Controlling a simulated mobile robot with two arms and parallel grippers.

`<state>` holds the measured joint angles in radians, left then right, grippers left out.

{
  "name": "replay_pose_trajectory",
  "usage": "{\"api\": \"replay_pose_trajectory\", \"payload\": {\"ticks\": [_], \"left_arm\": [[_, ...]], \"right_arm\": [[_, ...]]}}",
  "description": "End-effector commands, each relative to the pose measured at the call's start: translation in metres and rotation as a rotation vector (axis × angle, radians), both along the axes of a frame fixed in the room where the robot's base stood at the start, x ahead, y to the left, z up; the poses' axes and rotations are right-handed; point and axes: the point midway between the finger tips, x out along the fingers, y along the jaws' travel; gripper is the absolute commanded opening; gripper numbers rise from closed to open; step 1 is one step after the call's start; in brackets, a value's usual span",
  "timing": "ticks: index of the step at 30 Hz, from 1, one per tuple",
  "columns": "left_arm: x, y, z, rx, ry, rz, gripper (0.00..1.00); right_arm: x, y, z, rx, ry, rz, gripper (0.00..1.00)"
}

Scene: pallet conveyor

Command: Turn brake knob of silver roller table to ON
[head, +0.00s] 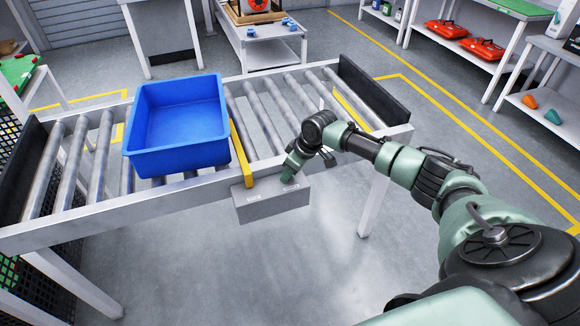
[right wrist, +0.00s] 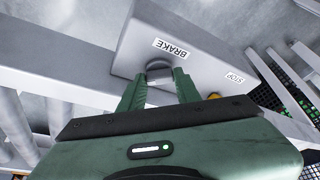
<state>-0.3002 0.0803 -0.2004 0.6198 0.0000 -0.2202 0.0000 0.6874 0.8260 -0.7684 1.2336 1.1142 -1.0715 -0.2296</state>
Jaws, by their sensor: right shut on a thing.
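The silver roller table (head: 215,188) stands in front of me, with a grey control box (head: 270,203) on its near side rail. In the right wrist view the box (right wrist: 205,45) bears a BRAKE label and a STOP label. The grey brake knob (right wrist: 158,71) sits beside the BRAKE label. My right gripper (right wrist: 158,82) is shut on the knob, one green finger on each side. In the head view my right gripper (head: 291,172) reaches down to the box, and the knob is hidden there. The knob's ON or OFF setting cannot be read. My left gripper is not in view.
A blue bin (head: 178,128) sits on the rollers to the left of a yellow bar (head: 240,150). Dark end plates (head: 372,90) close the roller table. A white table (head: 272,54) stands behind it, and shelves (head: 512,48) stand at the right. Floor in front is clear.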

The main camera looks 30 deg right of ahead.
Motion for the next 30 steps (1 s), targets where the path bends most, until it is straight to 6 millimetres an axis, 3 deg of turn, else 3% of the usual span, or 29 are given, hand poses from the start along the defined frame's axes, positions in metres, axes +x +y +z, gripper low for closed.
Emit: {"api": "replay_pose_trajectory", "payload": {"ticks": [1,3,15,30], "left_arm": [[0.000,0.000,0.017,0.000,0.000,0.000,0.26],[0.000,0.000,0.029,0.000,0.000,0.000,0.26],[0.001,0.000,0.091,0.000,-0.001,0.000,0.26],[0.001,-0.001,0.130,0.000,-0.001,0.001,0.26]], "right_arm": [[-0.002,0.001,0.007,0.001,0.004,-0.035,0.00],[-0.002,0.003,0.008,0.002,0.004,-0.092,0.00],[-0.002,0.007,0.006,0.001,0.004,-0.470,0.00],[0.001,0.011,0.002,0.002,0.002,-0.946,0.00]]}}
